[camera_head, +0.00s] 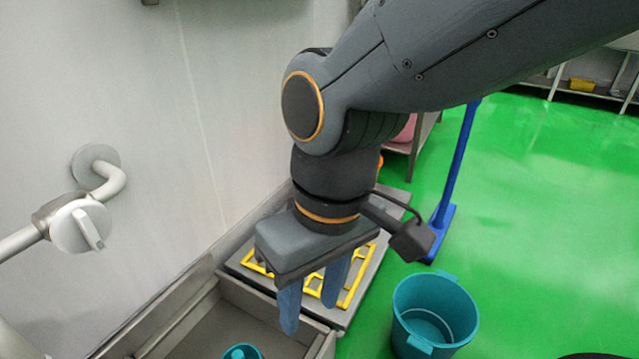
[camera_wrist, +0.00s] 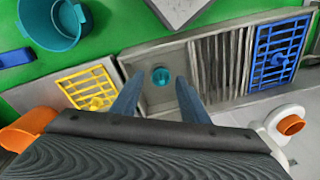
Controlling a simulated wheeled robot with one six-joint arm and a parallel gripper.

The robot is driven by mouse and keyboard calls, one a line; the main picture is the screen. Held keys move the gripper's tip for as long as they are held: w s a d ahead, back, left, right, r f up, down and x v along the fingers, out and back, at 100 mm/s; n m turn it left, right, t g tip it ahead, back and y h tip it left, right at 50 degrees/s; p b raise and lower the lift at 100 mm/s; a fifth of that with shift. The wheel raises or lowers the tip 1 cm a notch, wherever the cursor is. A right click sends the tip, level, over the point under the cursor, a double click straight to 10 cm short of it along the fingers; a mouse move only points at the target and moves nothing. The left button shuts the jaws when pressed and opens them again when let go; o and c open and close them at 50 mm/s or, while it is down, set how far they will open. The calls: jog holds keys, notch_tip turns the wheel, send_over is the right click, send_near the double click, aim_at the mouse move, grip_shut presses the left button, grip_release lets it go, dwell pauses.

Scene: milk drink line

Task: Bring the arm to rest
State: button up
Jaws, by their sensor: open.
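My arm reaches in from the upper right in the head view, with my gripper (camera_head: 312,300) pointing down over the edge between the steel basin and the grey platform. The two blue fingers are apart, with nothing between them. In the wrist view my gripper (camera_wrist: 156,100) also shows open. A small teal cup-like object (camera_wrist: 161,76) lies in the steel basin beyond the fingertips. It shows partly at the bottom of the head view (camera_head: 242,352), apart from the fingers.
A yellow rack (camera_head: 352,285) lies on the grey platform. A teal bucket (camera_head: 434,312) stands on the green floor, near a blue-handled tool (camera_head: 457,165). A pipe with a valve (camera_head: 80,225) juts from the left wall. The wrist view shows a blue rack (camera_wrist: 278,52). Green floor at right is open.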

jog(key=shift+r, duration=0.2)
jog(key=shift+d+r+m+p, duration=0.15)
jog(key=shift+r+m+p, duration=0.45)
jog(key=shift+r+p, duration=1.15)
jog(key=shift+r+p, duration=0.25)
jog(key=shift+p, duration=0.1)
jog(key=d+r+m+p, duration=0.2)
jog(key=d+r+p, duration=0.5)
jog(key=p, duration=0.5)
jog(key=d+r+m+h+p, duration=0.1)
jog(key=d+r+m+p, duration=0.1)
jog(key=d+r+p, duration=0.5)
jog(key=d+r+m+p, duration=0.2)
jog(key=d+r+p, duration=0.4)
jog(key=r+p, duration=0.8)
jog(key=p, duration=0.5)
jog(key=shift+d+r+m, duration=0.35)
jog(key=shift+d+m, duration=0.05)
